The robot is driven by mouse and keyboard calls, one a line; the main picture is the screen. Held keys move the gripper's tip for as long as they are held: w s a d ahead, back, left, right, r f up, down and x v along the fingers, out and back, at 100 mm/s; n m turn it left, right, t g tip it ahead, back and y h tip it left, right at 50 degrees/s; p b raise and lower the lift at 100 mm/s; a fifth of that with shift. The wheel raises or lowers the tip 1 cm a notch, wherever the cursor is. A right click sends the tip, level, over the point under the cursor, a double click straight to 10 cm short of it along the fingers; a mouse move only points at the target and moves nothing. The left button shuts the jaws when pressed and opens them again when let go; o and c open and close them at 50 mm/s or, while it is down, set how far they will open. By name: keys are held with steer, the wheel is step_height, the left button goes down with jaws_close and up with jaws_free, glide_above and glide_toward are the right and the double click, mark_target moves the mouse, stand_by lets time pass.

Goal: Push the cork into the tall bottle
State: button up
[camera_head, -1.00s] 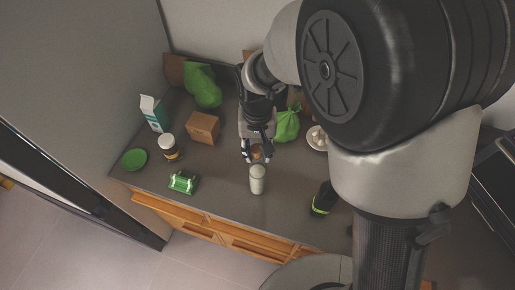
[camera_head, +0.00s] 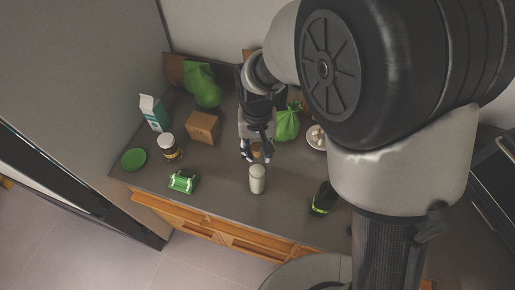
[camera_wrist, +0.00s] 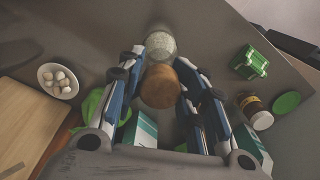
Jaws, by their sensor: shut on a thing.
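The cork (camera_head: 257,149) is a brown stub between the fingers of my gripper (camera_head: 256,155). In the wrist view the cork (camera_wrist: 160,87) sits between the two blue-grey fingers of my gripper (camera_wrist: 163,62), which are shut on it. The tall bottle (camera_head: 257,180) is pale and whitish and stands upright near the counter's front edge, just in front of the gripper in the head view. In the wrist view the bottle (camera_wrist: 160,44) lies just beyond the cork, which partly covers it. In the head view the cork looks apart from the bottle's top.
A green box (camera_head: 183,182), a jar (camera_head: 170,147), a green plate (camera_head: 134,159), a carton (camera_head: 154,113) and a brown box (camera_head: 203,128) stand left. A green bag (camera_head: 287,124) and a bowl (camera_head: 317,138) are behind right. A dark green-ended object (camera_head: 323,198) lies right.

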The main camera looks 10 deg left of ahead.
mark_target(257, 146)
steer(key=shift+s+d+f, duration=0.15)
steer(key=shift+s+f, duration=0.1)
steer(key=shift+f, duration=0.05)
steer(key=o, duration=1.1)
steer(key=shift+w+r, duration=0.15)
steer(key=shift+w, duration=0.1)
steer(key=shift+o, duration=0.2)
steer(key=shift+r, duration=0.1)
step_height(257, 146, up, 12)
steer(key=shift+f, duration=0.1)
